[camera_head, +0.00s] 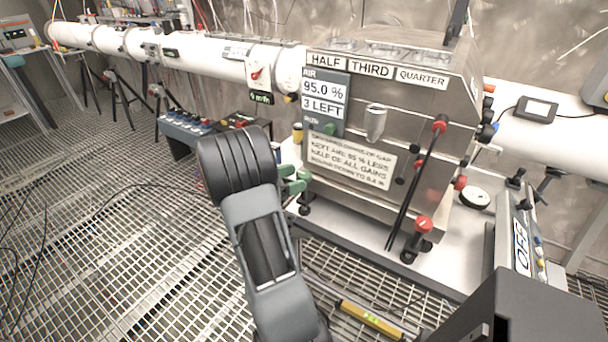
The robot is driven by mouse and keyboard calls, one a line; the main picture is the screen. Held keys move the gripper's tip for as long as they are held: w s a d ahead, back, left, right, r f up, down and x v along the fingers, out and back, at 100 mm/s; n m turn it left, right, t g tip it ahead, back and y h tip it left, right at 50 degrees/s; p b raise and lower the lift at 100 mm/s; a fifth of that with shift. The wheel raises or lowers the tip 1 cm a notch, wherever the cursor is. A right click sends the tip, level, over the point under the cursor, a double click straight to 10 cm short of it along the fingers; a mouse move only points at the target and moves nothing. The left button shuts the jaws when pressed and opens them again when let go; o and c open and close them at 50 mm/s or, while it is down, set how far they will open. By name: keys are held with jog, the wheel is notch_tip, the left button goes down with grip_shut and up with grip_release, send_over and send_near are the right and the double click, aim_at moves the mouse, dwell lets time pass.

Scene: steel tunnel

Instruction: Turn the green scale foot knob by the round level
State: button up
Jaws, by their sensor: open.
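My arm rises in the middle of the picture. Beside its dark elbow, a pair of green-tipped parts, which look like the fingers of my gripper (294,179), point right, apart and empty. The rest of the gripper is hidden behind the arm. At the right, a tilted grey unit with an OFF display (521,247) has small yellow and blue knobs on its side. A round white disc with a dark rim (474,197), possibly the round level, lies on the pale plate left of that unit. I cannot make out a green foot knob.
A steel cabinet (350,169) with labels, red-knobbed levers and a green button stands right of my arm. A yellow bar level (370,319) lies low in front. A white pipe (200,59) runs behind. The grating floor (110,250) at left is mostly open, with cables.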

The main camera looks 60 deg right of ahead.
aim_at(304, 174)
jog(key=shift+x, duration=1.85)
jog(key=shift+c, duration=0.4)
jog(key=c, duration=0.8)
jog(key=shift+c, duration=0.2)
jog(key=shift+n+t, duration=0.3)
jog(key=shift+t, duration=0.1)
jog(key=n+t+h, duration=0.2)
jog(key=n+t, duration=0.1)
jog(key=t, duration=0.1)
jog(key=shift+t, duration=0.4)
jog(key=n+t+h+b, duration=0.1)
jog(key=n+t, duration=0.2)
jog(key=t, duration=0.1)
jog(key=shift+f, duration=0.1)
jog(key=shift+n+t+b, duration=0.4)
jog(key=shift+n+t, duration=0.1)
jog(key=shift+t, duration=0.3)
jog(key=shift+t, duration=0.3)
